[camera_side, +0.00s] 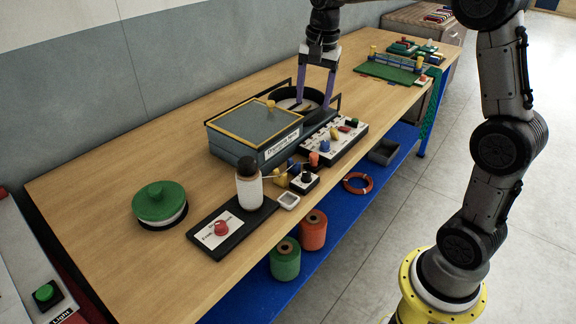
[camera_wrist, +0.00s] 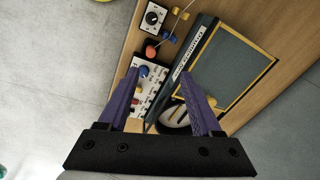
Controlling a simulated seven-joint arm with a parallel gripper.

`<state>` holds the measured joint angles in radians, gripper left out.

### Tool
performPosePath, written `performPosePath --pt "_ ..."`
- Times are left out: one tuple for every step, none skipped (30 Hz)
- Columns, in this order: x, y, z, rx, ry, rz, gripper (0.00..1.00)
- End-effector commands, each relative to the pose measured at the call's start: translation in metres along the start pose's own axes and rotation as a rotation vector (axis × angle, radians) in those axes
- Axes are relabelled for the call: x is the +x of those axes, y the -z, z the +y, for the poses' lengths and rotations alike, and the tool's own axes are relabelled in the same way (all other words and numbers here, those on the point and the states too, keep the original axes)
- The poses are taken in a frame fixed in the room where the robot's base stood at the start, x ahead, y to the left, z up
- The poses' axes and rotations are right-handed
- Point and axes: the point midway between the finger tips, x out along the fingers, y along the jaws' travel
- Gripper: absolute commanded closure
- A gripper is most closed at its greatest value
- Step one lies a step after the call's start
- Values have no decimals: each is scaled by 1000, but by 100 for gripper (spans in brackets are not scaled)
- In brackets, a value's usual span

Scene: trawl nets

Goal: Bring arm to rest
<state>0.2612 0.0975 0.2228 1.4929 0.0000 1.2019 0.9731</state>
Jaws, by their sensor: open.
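My gripper (camera_side: 315,88) hangs from my arm above the round black-rimmed pan (camera_side: 326,95) behind the glass-lidded box. Its two purple fingers are apart, with nothing seen between them in the side view. In the wrist view my gripper (camera_wrist: 166,85) shows both purple fingers spread, with a panel of coloured knobs (camera_wrist: 150,87) and the box (camera_wrist: 225,75) beyond them. The side view does not clearly show whether the fingertips are inside the pan's rim.
The lidded box (camera_side: 252,144) and the knob panel (camera_side: 335,137) stand close to my gripper.

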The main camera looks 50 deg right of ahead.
Motion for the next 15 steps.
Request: performPosePath --pt "-22 -19 8 -34 38 21 34" --pt "-32 -29 13 -60 57 31 34" --pt "-43 -42 21 -98 80 44 34" --pt "-51 -52 28 -130 97 54 34" --pt "-58 -61 35 -164 114 64 34" --pt "-65 -74 46 -213 137 78 34" --pt "-69 -83 54 -252 152 88 34" --pt "-73 -92 63 -293 168 98 34" --pt "-77 -103 75 -350 190 115 34" --pt "-78 -112 84 -395 203 125 34" --pt "-79 -120 94 -441 217 138 34" --pt "-79 -131 107 -505 236 155 34" --pt "-78 -138 117 -554 248 168 34" --pt "-75 -145 126 -605 260 182 34" --pt "-71 -154 139 -674 274 200 34"
